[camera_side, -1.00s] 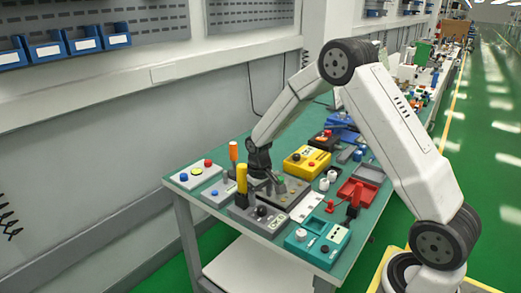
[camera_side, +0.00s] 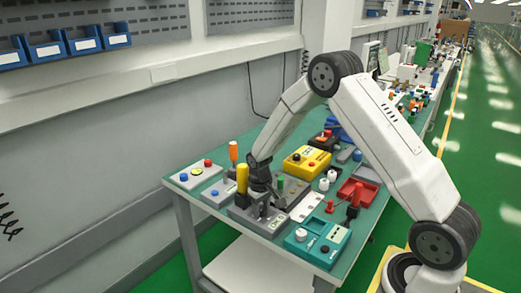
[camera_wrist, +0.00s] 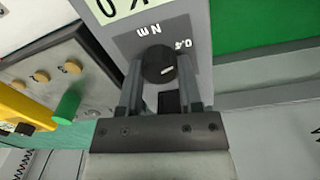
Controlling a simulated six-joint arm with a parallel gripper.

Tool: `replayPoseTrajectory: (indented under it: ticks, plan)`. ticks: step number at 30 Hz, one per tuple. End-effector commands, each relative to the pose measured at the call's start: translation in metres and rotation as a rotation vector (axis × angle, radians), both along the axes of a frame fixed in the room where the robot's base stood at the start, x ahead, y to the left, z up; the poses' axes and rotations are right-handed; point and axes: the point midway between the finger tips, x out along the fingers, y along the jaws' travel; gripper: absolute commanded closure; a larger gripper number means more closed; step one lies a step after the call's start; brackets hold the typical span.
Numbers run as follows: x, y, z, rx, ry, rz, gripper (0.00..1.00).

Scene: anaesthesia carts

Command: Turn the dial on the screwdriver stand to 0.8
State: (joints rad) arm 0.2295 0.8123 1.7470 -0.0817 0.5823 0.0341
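The screwdriver stand is a grey box (camera_side: 236,213) at the table's front, with a yellow-handled screwdriver (camera_side: 242,178) upright in it. In the wrist view its grey top (camera_wrist: 190,15) carries a round black dial (camera_wrist: 158,65) with a pale mark. The mark points right, toward the printed 0.4; "N m" is printed above the dial, upside down. My gripper (camera_wrist: 160,82) is open, its fingers to either side of the dial; it points down over the stand in the side view (camera_side: 262,212). I cannot tell whether the fingers touch the dial. No 0.8 marking is visible.
A grey block with a green peg (camera_wrist: 68,105) is close on the left in the wrist view. In the side view, a yellow box (camera_side: 306,161) stands behind, a teal box (camera_side: 317,241) to the right, and grey button boxes (camera_side: 192,175) to the left. The table is crowded.

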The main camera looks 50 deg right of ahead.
Motion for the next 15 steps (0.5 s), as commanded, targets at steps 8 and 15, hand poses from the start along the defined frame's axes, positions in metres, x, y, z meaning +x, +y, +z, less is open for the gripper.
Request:
replayPoseTrajectory:
  ticks: [8, 15]
  plan:
    - [0.0002, 0.0004, 0.0004, 0.000, 0.000, -0.004, 1.00]
    - [0.0004, 0.0004, 0.0004, 0.000, 0.000, -0.052, 1.00]
